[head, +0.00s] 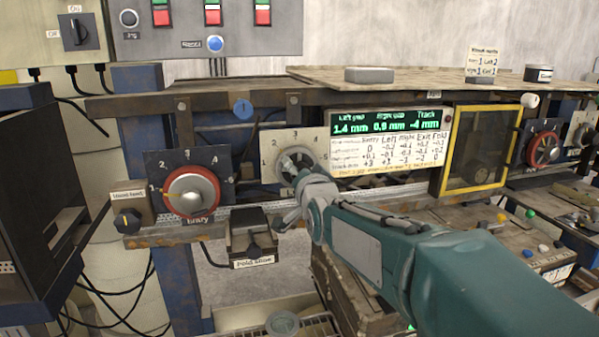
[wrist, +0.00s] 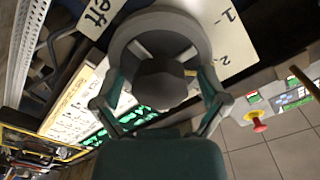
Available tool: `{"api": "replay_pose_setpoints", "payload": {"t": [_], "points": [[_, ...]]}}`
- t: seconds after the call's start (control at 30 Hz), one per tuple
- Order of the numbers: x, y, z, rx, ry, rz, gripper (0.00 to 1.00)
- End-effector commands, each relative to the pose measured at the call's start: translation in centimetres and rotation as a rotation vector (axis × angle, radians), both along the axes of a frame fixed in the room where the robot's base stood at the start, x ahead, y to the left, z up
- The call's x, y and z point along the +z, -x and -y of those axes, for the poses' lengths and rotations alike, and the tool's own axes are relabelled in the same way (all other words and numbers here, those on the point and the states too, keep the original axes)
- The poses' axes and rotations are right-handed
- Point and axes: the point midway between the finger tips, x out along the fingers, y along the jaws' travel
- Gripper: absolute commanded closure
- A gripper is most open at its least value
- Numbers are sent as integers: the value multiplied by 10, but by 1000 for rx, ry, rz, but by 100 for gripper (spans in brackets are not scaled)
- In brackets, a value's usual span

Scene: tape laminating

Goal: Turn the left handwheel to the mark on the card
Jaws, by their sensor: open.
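The left handwheel (head: 297,162) is a grey spoked wheel on a white numbered dial plate (head: 268,152), partly hidden by my gripper (head: 301,190) in the head view. In the wrist view the handwheel (wrist: 160,55) fills the top middle, with a dark hub and "Left" on its plate. My gripper (wrist: 160,78) faces it, open, one finger on each side of the hub and overlapping the rim; contact cannot be told. A small card (head: 481,62) on the upper bench lists wheel marks and appears to read "Left 2".
A green readout (head: 387,121) shows 1.4, 0.9 and -4 mm. A yellow-framed window (head: 478,150) and a red handwheel (head: 543,149) are to the right.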

Motion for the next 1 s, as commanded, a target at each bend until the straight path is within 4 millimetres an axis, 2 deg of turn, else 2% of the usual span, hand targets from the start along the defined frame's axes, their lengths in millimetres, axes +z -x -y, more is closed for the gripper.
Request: {"api": "replay_pose_setpoints", "payload": {"t": [0.17,0.7,0.8,1.0], "points": [[1,10,3,-1,0,1,7],[0,99,27,0,0,1,7],[-1,108,30,0,0,0,7],[-2,114,31,0,1,-1,7]]}}
